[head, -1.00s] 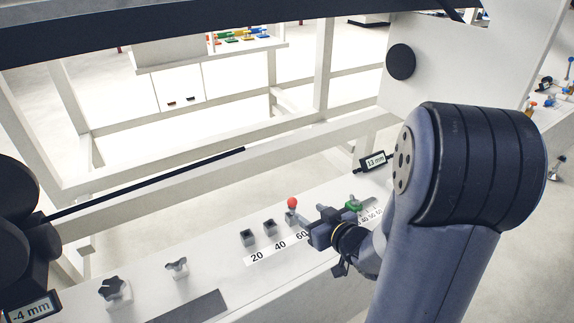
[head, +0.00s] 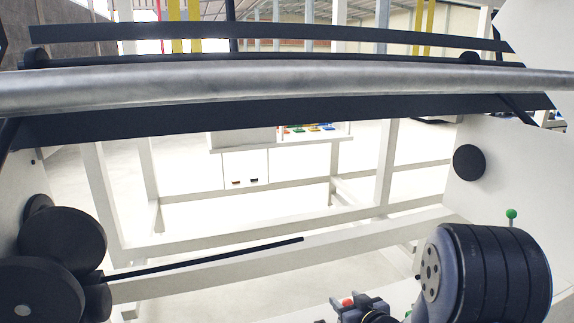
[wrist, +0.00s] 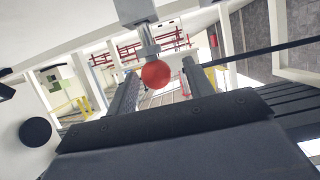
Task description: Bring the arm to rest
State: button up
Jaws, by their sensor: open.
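My gripper (head: 362,308) is at the bottom of the head view, beside a red ball knob (head: 347,301), and is partly cut off by the lower edge. In the wrist view my gripper (wrist: 160,70) is open, with one finger on each side of the red ball knob (wrist: 156,74). The ball is on a metal stem and shows a gap to both fingers. I cannot tell whether it is between the fingertips or just beyond them. My dark arm joint (head: 490,273) fills the lower right of the head view.
A long metal roller (head: 280,88) crosses the head view above a dark bar (head: 300,116). Black rollers (head: 62,245) stand at left and a black disc (head: 469,162) at right on a white panel. A green ball knob (head: 511,213) stands behind my arm.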

jog(key=shift+f, duration=0.2)
jog(key=shift+f+b, duration=0.2)
jog(key=shift+b, duration=0.15)
jog(key=p+v, duration=0.2)
jog(key=v, duration=0.9)
jog(key=b+x, duration=0.2)
jog(key=x, duration=0.9)
jog(key=shift+w+a, duration=0.1)
jog(key=shift+w, duration=0.05)
notch_tip(320, 180, up, 4)
jog(key=p, duration=0.4)
jog(key=shift+r, duration=0.25)
jog(key=r+p, duration=0.5)
jog(key=shift+s, duration=0.2)
